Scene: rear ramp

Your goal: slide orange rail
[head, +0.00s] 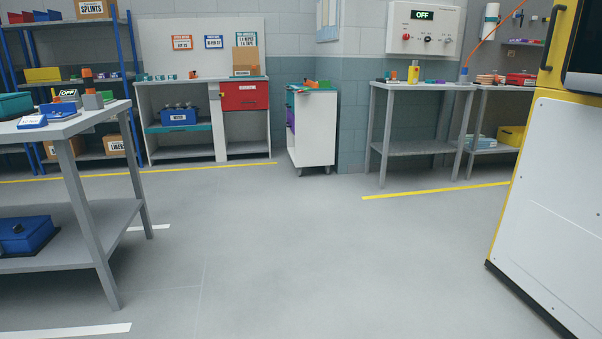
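I cannot make out an orange rail in the head view. Neither looks clearly like a rail. Neither of my grippers is in view.
A grey table (66,128) stands close at the left, with a blue case (24,234) on its lower shelf. A large white and yellow machine (556,200) stands at the right. A workbench (180,141), cart (313,128) and grey table (425,87) line the back. The middle floor is clear.

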